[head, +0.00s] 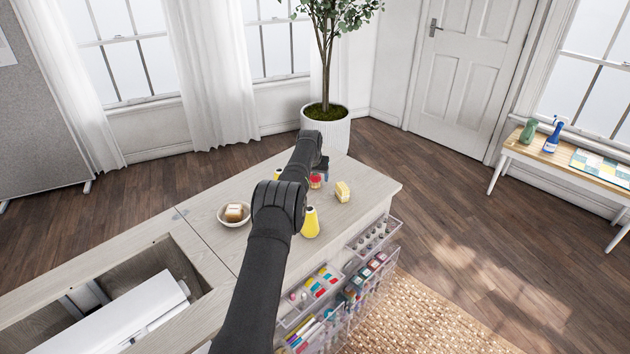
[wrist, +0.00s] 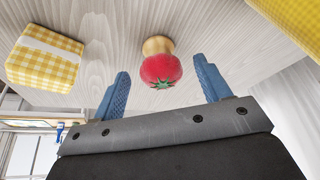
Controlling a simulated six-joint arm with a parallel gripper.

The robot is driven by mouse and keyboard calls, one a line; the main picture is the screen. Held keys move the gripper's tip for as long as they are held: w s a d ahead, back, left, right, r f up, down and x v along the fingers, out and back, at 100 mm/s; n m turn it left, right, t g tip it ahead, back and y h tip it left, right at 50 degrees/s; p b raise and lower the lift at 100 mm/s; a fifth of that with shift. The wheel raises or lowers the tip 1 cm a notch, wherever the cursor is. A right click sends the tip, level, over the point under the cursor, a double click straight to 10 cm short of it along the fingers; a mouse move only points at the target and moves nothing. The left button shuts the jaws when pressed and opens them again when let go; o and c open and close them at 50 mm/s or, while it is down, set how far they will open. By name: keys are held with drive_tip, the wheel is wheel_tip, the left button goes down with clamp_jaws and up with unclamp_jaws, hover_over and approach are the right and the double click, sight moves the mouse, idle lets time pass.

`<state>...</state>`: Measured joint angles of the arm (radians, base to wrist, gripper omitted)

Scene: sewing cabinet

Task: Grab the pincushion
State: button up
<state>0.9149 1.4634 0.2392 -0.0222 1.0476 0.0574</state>
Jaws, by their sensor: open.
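The pincushion (wrist: 161,69) is a red tomato shape with a green leaf top and a tan base. In the wrist view it lies on the pale wood top, between and just beyond the fingertips of my gripper (wrist: 163,84). The blue fingers are spread and no contact with the pincushion shows. In the head view a red part of the pincushion (head: 316,179) shows beside my arm, near the far end of the cabinet top. My gripper (head: 323,172) is mostly hidden behind my wrist there.
A yellow checked bundle with a white band (wrist: 45,57) lies left of the pincushion in the wrist view. On the cabinet top (head: 362,187) stand a yellow cone (head: 310,223) and a bowl (head: 234,222) with blocks. Clear drawers (head: 374,235) jut from the front.

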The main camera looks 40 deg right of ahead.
drive_tip(key=shift+w+d+f, duration=0.1)
drive_tip(key=shift+d+f, duration=0.05)
drive_tip(key=shift+f, duration=0.3)
drive_tip(key=c, duration=1.1)
drive_tip(key=shift+r, duration=0.1)
